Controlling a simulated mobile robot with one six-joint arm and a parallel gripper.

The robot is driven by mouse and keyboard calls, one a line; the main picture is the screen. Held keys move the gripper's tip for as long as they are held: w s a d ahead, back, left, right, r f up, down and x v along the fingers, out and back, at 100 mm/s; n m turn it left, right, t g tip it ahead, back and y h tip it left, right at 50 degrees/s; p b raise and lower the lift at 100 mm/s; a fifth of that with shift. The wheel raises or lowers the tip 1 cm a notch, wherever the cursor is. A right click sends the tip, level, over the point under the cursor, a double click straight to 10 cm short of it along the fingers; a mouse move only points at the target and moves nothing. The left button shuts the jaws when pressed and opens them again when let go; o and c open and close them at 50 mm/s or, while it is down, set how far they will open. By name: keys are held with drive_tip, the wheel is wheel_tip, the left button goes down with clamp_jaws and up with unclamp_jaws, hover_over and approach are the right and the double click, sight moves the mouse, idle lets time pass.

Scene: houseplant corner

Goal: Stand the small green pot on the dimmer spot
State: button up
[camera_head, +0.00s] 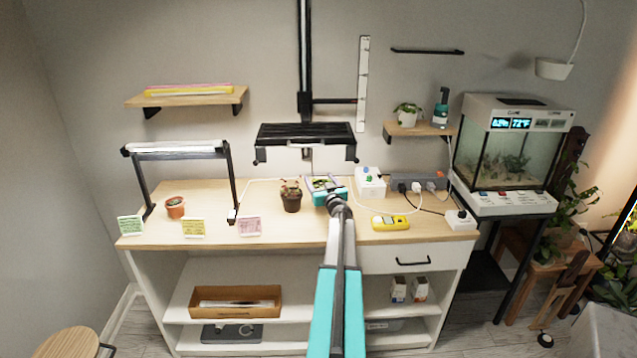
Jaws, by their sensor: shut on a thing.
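My gripper (326,192) is over the back middle of the wooden tabletop (270,231), seen from behind. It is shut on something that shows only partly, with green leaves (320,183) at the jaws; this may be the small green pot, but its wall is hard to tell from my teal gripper. I cannot tell whether it touches the tabletop. A white lamp bar (175,149) on a black stand is at the left. A dark lamp panel (306,134) hangs above the middle. I cannot tell which spot is dimmer.
A terracotta pot (175,207) stands under the left lamp. A dark brown pot (291,200) is just left of my gripper. Green (131,225), yellow (193,228) and pink (250,226) cards line the front. A yellow meter (391,223) and cables lie right. Clear tabletop lies between the left pots.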

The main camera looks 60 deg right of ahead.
drive_tip(key=shift+f, duration=0.4)
drive_tip(key=shift+s+a+f, duration=0.1)
drive_tip(key=shift+a+f, duration=0.05)
drive_tip(key=shift+f, duration=0.2)
drive_tip(key=o, duration=1.4)
drive_tip(key=shift+r, duration=0.45)
drive_tip(key=shift+r+b+v, duration=0.2)
drive_tip(key=shift+b+v, duration=0.1)
drive_tip(key=shift+v, duration=2.6)
drive_tip(key=shift+r+b+v, duration=0.2)
drive_tip(key=shift+b+v, duration=0.05)
drive_tip(key=shift+v, duration=2.7)
drive_tip(key=shift+r, duration=0.1)
